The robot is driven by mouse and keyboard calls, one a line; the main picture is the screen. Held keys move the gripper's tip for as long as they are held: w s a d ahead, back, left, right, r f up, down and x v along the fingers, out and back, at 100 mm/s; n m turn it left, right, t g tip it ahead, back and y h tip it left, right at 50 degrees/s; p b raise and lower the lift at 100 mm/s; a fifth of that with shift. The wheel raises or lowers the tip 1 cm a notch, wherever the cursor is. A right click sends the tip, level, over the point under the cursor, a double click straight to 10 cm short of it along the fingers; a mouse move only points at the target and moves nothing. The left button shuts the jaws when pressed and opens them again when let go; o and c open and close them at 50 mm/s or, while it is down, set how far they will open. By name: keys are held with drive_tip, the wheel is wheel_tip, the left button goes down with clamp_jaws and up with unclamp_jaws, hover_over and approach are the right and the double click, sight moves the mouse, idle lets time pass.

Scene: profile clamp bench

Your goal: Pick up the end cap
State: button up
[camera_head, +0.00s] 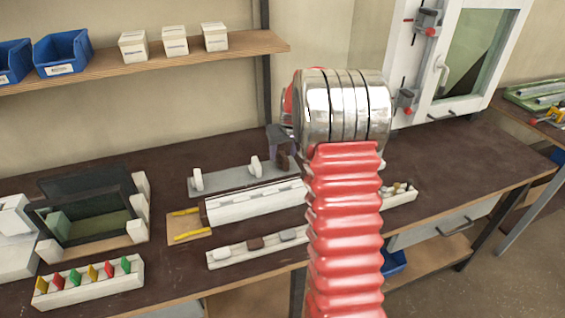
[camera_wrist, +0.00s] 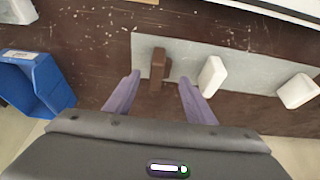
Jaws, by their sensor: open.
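A small brown upright piece (camera_wrist: 157,65), which looks like an end cap, stands at one end of a grey plate (camera_wrist: 232,72). Two white pieces (camera_wrist: 212,76) (camera_wrist: 297,91) stand farther along the plate. My gripper (camera_wrist: 160,79) has its two purple-grey fingers apart, one on each side of the brown piece, with gaps visible and no grip on it. In the head view the brown piece (camera_head: 282,160) is just below my gripper (camera_head: 281,143), partly hidden by it, and the grey plate (camera_head: 226,180) extends to the left.
A long white profile (camera_head: 255,204) lies in front of the plate, and a tray of small pieces (camera_head: 228,254) is nearer the edge. Coloured clips stand in a white holder (camera_head: 90,284). A blue bin (camera_wrist: 38,82) shows in the wrist view. My arm hides part of the bench.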

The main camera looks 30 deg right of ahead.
sight(282, 156)
drive_tip(key=shift+x, duration=1.95)
drive_tip(key=c, duration=1.1)
